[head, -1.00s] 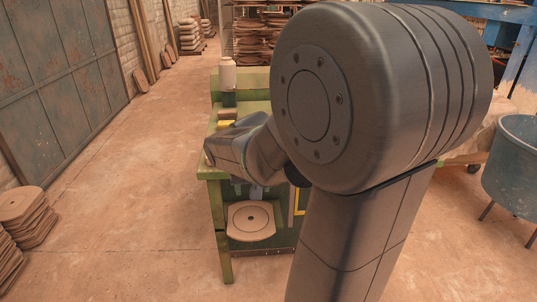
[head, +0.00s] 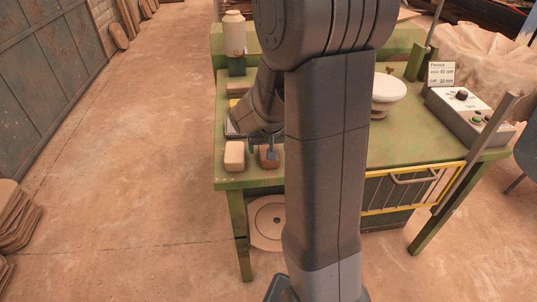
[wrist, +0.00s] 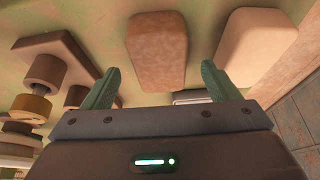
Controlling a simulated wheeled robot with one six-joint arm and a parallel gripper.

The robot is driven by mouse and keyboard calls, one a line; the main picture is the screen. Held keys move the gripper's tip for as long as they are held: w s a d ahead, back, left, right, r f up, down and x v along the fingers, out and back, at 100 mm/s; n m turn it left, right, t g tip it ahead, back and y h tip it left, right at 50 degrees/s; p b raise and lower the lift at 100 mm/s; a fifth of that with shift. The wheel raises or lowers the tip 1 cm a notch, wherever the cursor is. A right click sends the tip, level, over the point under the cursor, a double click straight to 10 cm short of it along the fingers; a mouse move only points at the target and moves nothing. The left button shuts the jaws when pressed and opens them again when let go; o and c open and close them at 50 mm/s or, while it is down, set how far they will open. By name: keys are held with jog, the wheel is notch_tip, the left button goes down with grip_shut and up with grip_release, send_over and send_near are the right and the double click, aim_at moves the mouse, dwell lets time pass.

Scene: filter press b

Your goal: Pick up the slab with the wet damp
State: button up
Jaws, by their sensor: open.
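Two small slabs lie side by side on the green table (head: 410,160). The darker, reddish-brown slab (head: 268,160) has the damp look; in the wrist view (wrist: 157,48) it lies ahead of and between my fingers, its surface mottled. The paler, dry-looking slab (head: 234,156) is just left of it in the head view and to the right in the wrist view (wrist: 254,48). My gripper (head: 262,147) is open and empty over the brown slab, which it partly hides. In the wrist view its green fingers (wrist: 161,72) stand apart. Contact cannot be told.
A white round dish (head: 388,88) and a control box (head: 470,115) stand right on the table. A pale bottle (head: 234,34) stands at the back. A yellow-framed guard (head: 410,190) runs along the front edge. A round-holed plate (head: 268,222) is below.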

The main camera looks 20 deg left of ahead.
jog(key=shift+x, duration=1.3)
jog(key=shift+f+b, duration=0.25)
jog(key=shift+b, duration=0.15)
jog(key=c, duration=1.4)
jog(key=shift+o, duration=0.2)
jog(key=shift+r, duration=0.15)
